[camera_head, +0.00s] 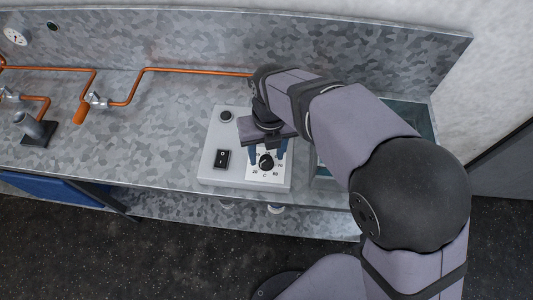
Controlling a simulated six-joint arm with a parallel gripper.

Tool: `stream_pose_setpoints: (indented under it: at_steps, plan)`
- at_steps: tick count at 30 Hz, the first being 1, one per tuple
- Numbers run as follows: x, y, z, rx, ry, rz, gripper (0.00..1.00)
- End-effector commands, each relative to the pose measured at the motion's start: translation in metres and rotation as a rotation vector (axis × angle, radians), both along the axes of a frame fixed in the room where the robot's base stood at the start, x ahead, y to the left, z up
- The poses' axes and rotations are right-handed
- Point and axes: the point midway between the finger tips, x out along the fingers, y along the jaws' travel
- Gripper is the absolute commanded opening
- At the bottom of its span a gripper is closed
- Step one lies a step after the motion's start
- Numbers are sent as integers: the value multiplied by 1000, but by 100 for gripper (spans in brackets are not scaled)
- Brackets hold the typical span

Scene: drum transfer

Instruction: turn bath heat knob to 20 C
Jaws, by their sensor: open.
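The bath heat knob (266,162) is a round black dial with a light pointer mark. It sits on a white scale plate (255,178) with printed numbers and a "C", on the front of a pale grey control box (211,170). The exact pointer setting is too small to read surely. My gripper (267,153) points down over the plate, its blue fingers apart on either side of the knob's upper part. I cannot tell whether the fingers touch the knob.
A black rocker switch (222,158) and a round dark button (226,115) are on the box's left side. A glassy bath (322,172) stands to the right, partly behind my arm. Copper pipes (150,71) run along the left back. The galvanized bench (165,130) is clear left of the box.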

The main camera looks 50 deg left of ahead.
Motion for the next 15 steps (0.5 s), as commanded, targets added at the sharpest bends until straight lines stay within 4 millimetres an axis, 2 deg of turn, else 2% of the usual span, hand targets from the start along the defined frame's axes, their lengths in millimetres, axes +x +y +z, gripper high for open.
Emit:
stream_pose_setpoints:
  at_steps: [9, 15]
  plan:
    - [2, 0, 43, 5, -2, 0, 45]
    - [2, -1, 58, 3, -1, 0, 45]
